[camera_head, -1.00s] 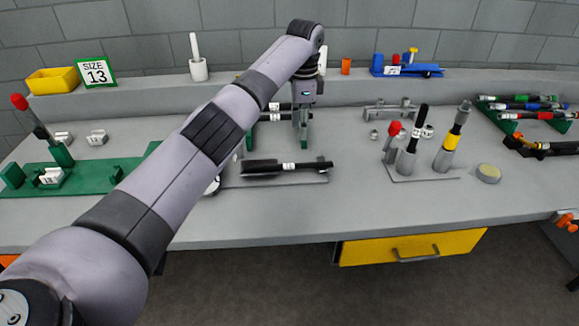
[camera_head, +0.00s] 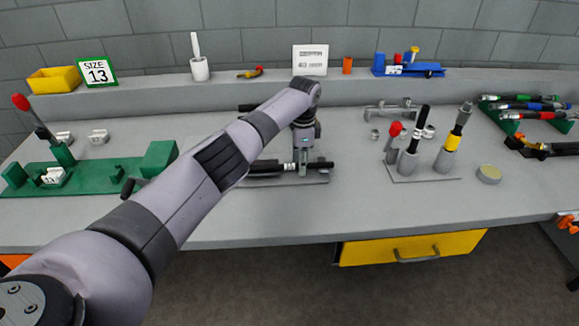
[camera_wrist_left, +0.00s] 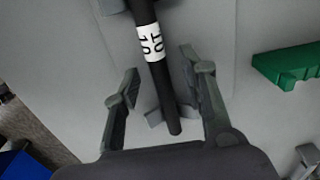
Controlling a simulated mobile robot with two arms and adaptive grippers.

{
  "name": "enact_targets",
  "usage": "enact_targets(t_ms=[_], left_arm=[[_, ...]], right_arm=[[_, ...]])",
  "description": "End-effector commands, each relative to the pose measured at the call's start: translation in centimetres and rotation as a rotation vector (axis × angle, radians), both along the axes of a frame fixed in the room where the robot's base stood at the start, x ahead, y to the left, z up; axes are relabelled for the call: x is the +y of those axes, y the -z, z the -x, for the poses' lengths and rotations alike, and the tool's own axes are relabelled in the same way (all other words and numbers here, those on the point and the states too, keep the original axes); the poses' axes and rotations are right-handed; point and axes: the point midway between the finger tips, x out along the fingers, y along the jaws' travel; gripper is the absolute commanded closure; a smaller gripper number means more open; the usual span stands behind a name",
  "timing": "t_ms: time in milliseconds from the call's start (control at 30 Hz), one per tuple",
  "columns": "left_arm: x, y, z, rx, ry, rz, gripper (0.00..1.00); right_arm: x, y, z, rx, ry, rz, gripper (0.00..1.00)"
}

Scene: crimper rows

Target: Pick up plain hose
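A black plain hose with a white label reading 10 or similar (camera_wrist_left: 151,42) runs between the open fingers of my left gripper (camera_wrist_left: 158,85) in the left wrist view. The fingers stand apart on both sides of the hose and do not visibly touch it. In the head view the hose (camera_head: 265,169) lies on a grey holder (camera_head: 285,180) near the bench front, and my left gripper (camera_head: 302,168) is over it, pointing down. My own arm hides part of the hose there. My right gripper is not in view.
A green fixture (camera_head: 158,158) stands left of my arm. A grey stand with upright tools (camera_head: 408,160) is to the right, with a round tin (camera_head: 488,174) beside it. Another black hose (camera_head: 248,107) lies behind. The bench front right of the holder is clear.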

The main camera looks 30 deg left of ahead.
Motion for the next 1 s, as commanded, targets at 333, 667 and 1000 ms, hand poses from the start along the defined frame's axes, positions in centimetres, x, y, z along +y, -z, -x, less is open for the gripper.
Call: enact_targets(t_ms=[333, 667, 1000], left_arm=[[0.0, -0.05, -0.01, 0.0, 0.0, 0.0, 0.73], [0.01, -0.07, 0.0, 0.0, -0.001, 0.0, 0.95], [0.02, -0.11, -0.02, 0.0, -0.001, 0.0, 1.0]], right_arm=[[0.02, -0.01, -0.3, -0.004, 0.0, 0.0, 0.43], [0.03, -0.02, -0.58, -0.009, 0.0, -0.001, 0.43], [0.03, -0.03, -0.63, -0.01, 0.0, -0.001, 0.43]])
